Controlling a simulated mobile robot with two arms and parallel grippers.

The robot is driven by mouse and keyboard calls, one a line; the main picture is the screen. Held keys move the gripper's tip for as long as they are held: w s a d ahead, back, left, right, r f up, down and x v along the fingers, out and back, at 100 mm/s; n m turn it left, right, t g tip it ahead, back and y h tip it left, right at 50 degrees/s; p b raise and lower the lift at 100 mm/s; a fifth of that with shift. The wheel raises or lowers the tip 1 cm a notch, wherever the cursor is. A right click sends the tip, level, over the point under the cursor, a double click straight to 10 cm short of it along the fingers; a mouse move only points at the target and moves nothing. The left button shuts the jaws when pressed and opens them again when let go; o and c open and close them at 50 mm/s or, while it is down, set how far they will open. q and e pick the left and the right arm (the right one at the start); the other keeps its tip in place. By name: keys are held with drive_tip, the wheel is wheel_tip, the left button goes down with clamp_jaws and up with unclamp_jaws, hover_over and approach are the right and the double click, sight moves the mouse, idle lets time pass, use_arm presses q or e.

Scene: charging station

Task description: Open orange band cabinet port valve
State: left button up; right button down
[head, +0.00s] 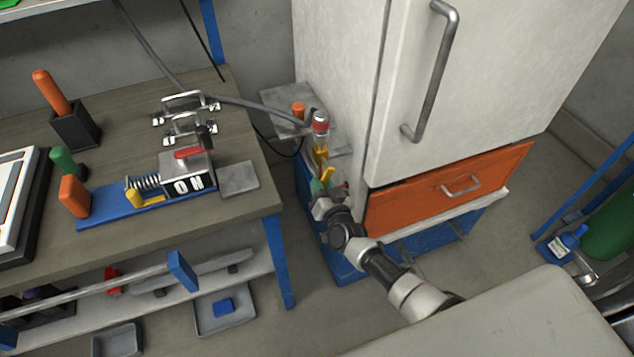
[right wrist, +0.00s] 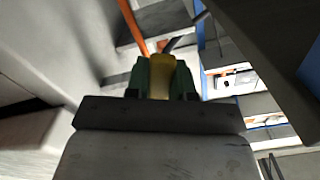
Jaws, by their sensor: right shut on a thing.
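The pale cabinet (head: 345,75) with an orange band (head: 445,192) stands right of the workbench. On its left side is a port fitting (head: 320,124) with a red ring and a hose. Below it is a yellow valve handle (head: 328,175). My right gripper (head: 322,187) reaches up to this handle from the front. In the right wrist view, the green fingertips (right wrist: 161,82) are shut on the yellow handle (right wrist: 160,64), one on each side. The gripper partly hides the handle and the valve body. My left gripper is not in view.
The workbench (head: 235,205) on the left holds a switch box (head: 187,178) on a blue base. A grey hose (head: 255,105) crosses to the port. A pale surface (head: 500,320) fills the lower right. Open floor shows between the bench and the cabinet.

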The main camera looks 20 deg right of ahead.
drive_tip(key=shift+d+f+n+p, duration=0.2)
drive_tip(key=shift+d+n, duration=0.35)
drive_tip(key=shift+n, duration=0.55)
drive_tip(key=shift+d+f+n+p, duration=0.1)
drive_tip(key=shift+d+n+p, duration=0.3)
drive_tip(key=shift+n, duration=0.7)
drive_tip(key=shift+d, duration=0.2)
drive_tip(key=c, duration=1)
unclamp_jaws()
drive_tip(key=shift+o, duration=0.2)
drive_tip(key=s, duration=1)
drive_tip(key=shift+s+d+p, duration=0.15)
drive_tip(key=shift+s+p, duration=0.15)
drive_tip(key=shift+s, duration=0.1)
